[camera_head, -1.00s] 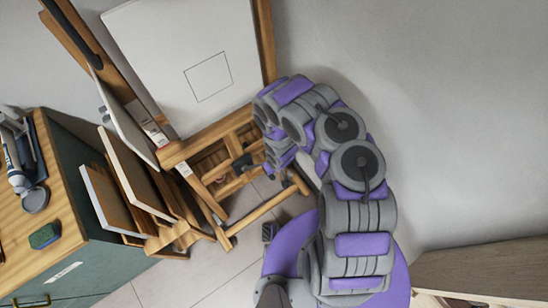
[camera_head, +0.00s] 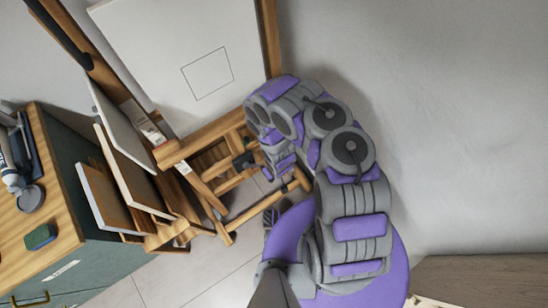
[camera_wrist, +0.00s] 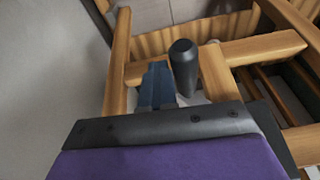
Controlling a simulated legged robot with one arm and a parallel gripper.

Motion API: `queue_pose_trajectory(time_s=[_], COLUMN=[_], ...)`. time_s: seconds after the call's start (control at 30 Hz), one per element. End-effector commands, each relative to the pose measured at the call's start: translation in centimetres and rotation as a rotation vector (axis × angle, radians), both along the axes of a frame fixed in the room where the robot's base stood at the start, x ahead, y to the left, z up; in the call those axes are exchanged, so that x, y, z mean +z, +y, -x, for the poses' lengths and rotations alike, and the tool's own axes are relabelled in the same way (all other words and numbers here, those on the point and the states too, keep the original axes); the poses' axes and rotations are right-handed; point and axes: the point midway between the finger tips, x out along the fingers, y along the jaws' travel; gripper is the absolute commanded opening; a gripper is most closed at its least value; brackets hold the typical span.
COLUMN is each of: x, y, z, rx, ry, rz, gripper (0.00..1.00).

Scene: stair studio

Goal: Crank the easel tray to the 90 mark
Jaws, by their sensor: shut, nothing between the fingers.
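The wooden easel (camera_head: 215,132) holds a white canvas (camera_head: 165,50) with a square outline on it. A wooden tray ledge runs under the canvas; small white labels (camera_head: 185,168) are on the frame, too small to read. A dark crank part (camera_head: 243,160) shows low in the frame. In the wrist view a black upright crank handle (camera_wrist: 184,66) stands between wooden bars. My gripper (camera_wrist: 157,82) is shut and empty, with its blue-grey fingers just left of the handle. I cannot tell whether they touch it. In the head view my arm hides part of the easel's right side.
A green cabinet with a wooden top (camera_head: 50,190) stands at the left, with a green block (camera_head: 41,236) on it. Boards lean in a wooden rack (camera_head: 165,235) beside the easel. A wooden surface (camera_head: 480,275) is at the lower right. A bare wall is at the right.

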Motion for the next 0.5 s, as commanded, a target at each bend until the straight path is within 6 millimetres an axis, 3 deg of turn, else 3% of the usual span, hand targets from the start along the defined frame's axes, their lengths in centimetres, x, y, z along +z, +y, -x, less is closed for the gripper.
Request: queue_pose_trajectory(time_s=[0.5], x=[-0.5], y=[0.35], z=[0.27], rx=[0.001], ry=[0.007], rz=[-0.01], gripper=[0.0])
